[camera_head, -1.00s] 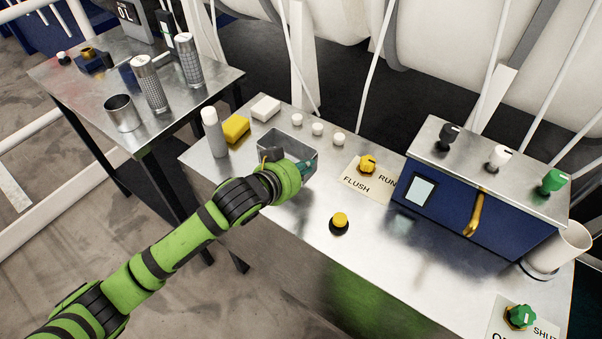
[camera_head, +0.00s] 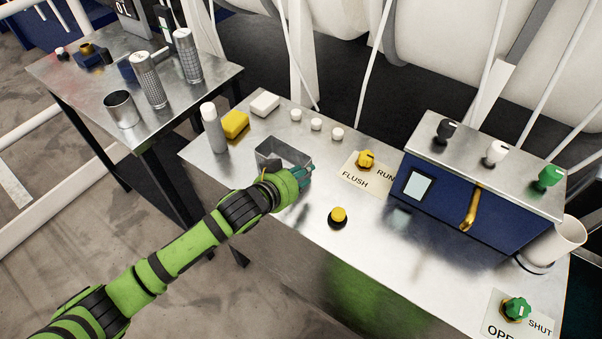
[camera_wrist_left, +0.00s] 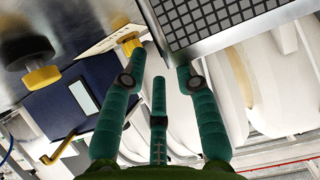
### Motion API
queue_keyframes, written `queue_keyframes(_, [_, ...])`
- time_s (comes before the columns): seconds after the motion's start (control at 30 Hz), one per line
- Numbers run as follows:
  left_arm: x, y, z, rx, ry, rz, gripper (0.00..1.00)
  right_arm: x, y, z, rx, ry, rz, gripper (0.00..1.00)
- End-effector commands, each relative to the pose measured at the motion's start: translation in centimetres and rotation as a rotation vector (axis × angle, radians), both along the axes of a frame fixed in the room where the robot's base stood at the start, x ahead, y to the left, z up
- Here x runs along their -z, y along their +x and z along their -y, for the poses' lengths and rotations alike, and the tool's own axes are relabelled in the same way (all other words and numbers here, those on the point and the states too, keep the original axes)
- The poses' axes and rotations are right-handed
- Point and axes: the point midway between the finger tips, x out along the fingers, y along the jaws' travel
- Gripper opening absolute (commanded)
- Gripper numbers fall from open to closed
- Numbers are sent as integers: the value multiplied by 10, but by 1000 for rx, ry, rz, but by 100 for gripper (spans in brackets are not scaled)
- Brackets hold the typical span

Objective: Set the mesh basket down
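The mesh basket (camera_head: 291,155) is a grey, open, box-shaped container on the metal bench. It looks level and seems to rest on the bench top, though my arm hides its near side. My left gripper (camera_head: 304,176) is at the basket's near right side. In the left wrist view, the teal fingers (camera_wrist_left: 160,72) are spread apart. The basket's dark grid and metal edge (camera_wrist_left: 215,35) lie just beyond the right fingertip, close to it. I cannot tell whether that finger touches the basket. My right gripper is not in view.
A yellow sponge (camera_head: 235,124), white block (camera_head: 264,105) and white-capped bottle (camera_head: 214,128) stand behind and left of the basket. Several white knobs (camera_head: 316,125) are behind it. A yellow button (camera_head: 338,216) and the FLUSH/RUN knob (camera_head: 366,159) lie to the right. The front bench is clear.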

Motion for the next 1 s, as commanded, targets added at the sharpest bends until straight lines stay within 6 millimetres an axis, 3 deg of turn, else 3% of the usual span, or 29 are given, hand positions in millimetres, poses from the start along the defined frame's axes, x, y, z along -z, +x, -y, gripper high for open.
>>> queue_keyframes(0.33, [-5, -8, -7, -1, 1, -3, 31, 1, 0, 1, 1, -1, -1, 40])
queue_keyframes(0.8, [-44, -69, -51, 0, 3, -2, 31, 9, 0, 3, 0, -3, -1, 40])
queue_keyframes(1.0, [-55, -83, -62, -1, 2, -1, 31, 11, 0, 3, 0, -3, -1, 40])
